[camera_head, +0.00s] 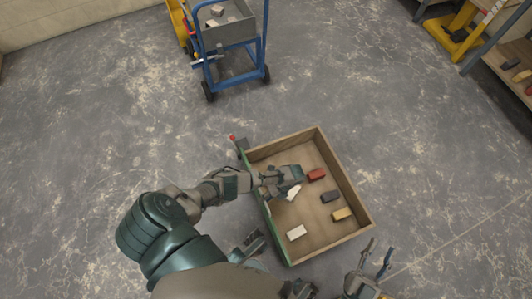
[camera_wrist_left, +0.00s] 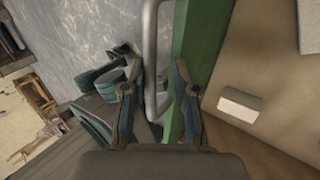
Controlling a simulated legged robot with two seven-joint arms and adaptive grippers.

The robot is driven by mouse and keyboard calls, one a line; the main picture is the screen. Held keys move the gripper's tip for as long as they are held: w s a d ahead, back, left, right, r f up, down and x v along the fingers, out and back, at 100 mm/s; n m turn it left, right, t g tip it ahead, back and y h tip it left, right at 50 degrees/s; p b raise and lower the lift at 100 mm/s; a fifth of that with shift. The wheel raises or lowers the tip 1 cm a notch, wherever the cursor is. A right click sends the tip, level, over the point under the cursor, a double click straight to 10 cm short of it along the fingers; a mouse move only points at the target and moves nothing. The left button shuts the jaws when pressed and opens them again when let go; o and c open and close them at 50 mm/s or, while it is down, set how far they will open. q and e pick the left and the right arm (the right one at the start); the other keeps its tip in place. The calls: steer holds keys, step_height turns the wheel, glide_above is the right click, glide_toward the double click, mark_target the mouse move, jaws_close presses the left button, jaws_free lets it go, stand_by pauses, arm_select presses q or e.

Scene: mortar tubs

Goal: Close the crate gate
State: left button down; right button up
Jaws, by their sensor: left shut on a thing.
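The wooden crate (camera_head: 352,192) stands open-topped on the floor. Its green gate (camera_head: 277,236) runs along the left side, partly hidden by my left arm; I cannot tell whether it is fully closed. In the left wrist view the green gate (camera_wrist_left: 200,45) has a grey metal handle (camera_wrist_left: 150,50) beside it. My left gripper (camera_head: 284,180) reaches over the crate's left side in the head view. In the wrist view my left gripper (camera_wrist_left: 158,75) has its fingers around the handle. My right gripper (camera_head: 377,256) is open and empty in front of the crate's near right corner.
Several bricks lie in the crate, among them a red one (camera_head: 316,174), a dark one (camera_head: 330,197), a yellow one (camera_head: 342,214) and a white one (camera_head: 296,232). A blue cart (camera_head: 234,65) stands behind. A shelf (camera_head: 505,65) is far right. The floor left is clear.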

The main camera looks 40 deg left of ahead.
arm_select(q)
steer(key=c, duration=1.2)
jaws_free()
steer(key=shift+w+d+r, duration=0.15)
steer(key=shift+w+d, duration=0.05)
steer(key=shift+w, duration=0.4)
steer(key=shift+w+d+r, duration=0.15)
steer(key=shift+w+d, duration=0.05)
steer(key=shift+w, duration=0.5)
steer(key=v, duration=1.1)
steer(key=shift+s+r, duration=0.25)
